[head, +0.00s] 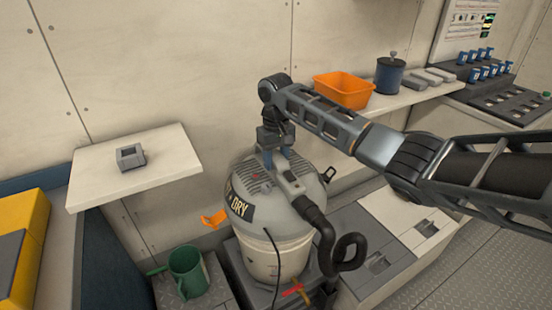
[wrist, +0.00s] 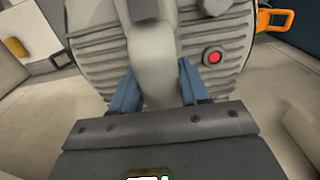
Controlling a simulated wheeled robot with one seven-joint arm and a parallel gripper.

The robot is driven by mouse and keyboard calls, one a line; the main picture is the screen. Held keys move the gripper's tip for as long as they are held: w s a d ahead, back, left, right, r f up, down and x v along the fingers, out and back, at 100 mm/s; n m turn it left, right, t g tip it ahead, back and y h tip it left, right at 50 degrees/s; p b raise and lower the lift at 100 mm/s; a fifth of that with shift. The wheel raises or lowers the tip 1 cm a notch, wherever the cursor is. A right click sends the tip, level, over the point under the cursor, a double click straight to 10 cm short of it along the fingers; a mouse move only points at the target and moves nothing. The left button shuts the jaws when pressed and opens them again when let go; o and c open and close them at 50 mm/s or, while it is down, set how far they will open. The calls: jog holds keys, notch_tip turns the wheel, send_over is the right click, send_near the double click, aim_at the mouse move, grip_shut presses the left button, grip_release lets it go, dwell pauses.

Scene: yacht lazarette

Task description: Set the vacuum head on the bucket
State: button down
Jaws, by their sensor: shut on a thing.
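The vacuum head (head: 258,190) is a grey dome with a ribbed top and a dark label reading "DRY". It sits at the top of the cream bucket (head: 272,258), its lower edge at the bucket's rim; I cannot tell whether any gap is left between them. My gripper (head: 278,158) comes down from above, its blue fingers shut on the head's handle. In the wrist view the pale handle (wrist: 152,50) runs between the fingers, with a red button (wrist: 212,56) to the right. An orange latch (head: 213,219) sticks out at the left side.
A black hose (head: 325,235) hangs at the bucket's right. A green mug (head: 187,270) stands on the left. A white shelf (head: 140,180) holds a small grey block (head: 131,157). An orange bin (head: 343,91) and blue canister (head: 389,76) stand on the back shelf.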

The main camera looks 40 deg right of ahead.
jog(key=c, duration=0.8)
grip_release()
jog(key=shift+r, duration=0.1)
jog(key=o, duration=0.3)
jog(key=shift+f, duration=0.2)
notch_tip(320, 180, up, 8)
jog(key=shift+r, duration=0.1)
